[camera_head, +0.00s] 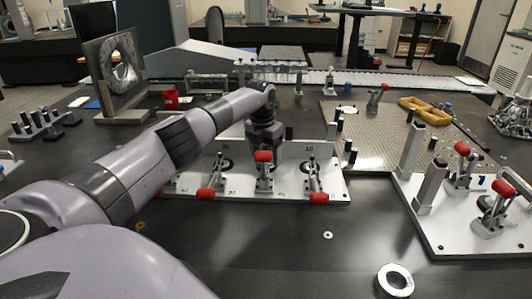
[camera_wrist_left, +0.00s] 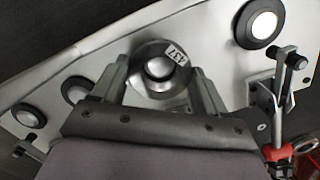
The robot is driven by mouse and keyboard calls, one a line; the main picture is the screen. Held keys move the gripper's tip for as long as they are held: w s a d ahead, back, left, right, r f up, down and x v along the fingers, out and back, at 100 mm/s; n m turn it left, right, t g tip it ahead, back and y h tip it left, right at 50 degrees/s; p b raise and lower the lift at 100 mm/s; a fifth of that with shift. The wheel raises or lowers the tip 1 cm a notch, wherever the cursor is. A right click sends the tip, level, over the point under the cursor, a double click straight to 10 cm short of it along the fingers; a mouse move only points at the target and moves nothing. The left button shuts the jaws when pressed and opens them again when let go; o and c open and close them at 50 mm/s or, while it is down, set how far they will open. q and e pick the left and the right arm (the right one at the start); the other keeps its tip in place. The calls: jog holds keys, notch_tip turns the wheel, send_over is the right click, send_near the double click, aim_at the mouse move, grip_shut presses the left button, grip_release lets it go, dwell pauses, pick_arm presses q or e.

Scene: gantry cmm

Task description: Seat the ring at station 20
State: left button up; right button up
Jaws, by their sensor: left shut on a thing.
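My left gripper (camera_head: 275,152) points down over the white station plate (camera_head: 335,185), between the red-handled clamps. In the left wrist view its two fingers (camera_wrist_left: 160,88) are closed on the sides of a grey metal ring (camera_wrist_left: 146,50) with a small printed label. A bright round metal piece (camera_wrist_left: 159,68) shows in the ring's middle; I cannot tell whether the ring is fully down around it. In the head view the held ring is hidden behind a clamp and the gripper. Printed "10" shows to the gripper's right; the label under it is not readable. My right gripper is not in view.
A red-handled clamp (camera_head: 264,165) stands in front of the gripper. Another white fixture with clamps (camera_head: 450,230) stands at right. A loose metal ring (camera_head: 396,279) lies on the dark table near the front. A perforated plate (camera_head: 375,130) lies behind right. The front middle table is mostly clear.

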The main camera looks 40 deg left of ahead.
pick_arm(q)
jog(key=shift+f, duration=0.55)
jog(key=o, duration=1.4)
notch_tip(320, 180, up, 7)
jog(key=shift+s+p, duration=0.4)
jog(key=shift+s, duration=0.05)
jog(key=shift+d+r, duration=0.1)
jog(key=shift+r, duration=0.1)
